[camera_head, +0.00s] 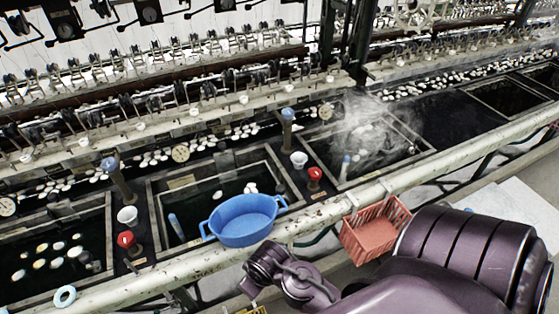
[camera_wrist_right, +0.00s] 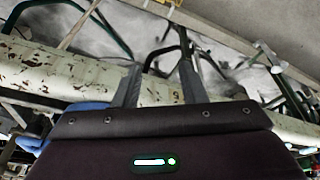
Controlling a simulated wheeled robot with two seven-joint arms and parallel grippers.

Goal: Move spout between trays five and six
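A brown spout post with a blue cap (camera_head: 288,130) stands upright between the middle tray (camera_head: 283,184) and the right tray (camera_head: 425,152). A similar blue-capped spout post (camera_head: 118,182) stands between the left tray (camera_head: 107,215) and the middle tray. I cannot read tray numbers in the head view. My right arm enters from the lower right, its wrist in front of the rail. In the right wrist view, my right gripper (camera_wrist_right: 160,78) has its two fingers apart and empty, over the pale rail (camera_wrist_right: 60,75). My left gripper is not in view.
A blue two-handled tub (camera_head: 245,228) sits at the front rail beside the middle tray. A red basket (camera_head: 375,235) hangs right of it. Red knobs (camera_head: 315,174) and white cups (camera_head: 299,160) stand near the posts. Steam rises over the right tray. Reeling machinery fills the back.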

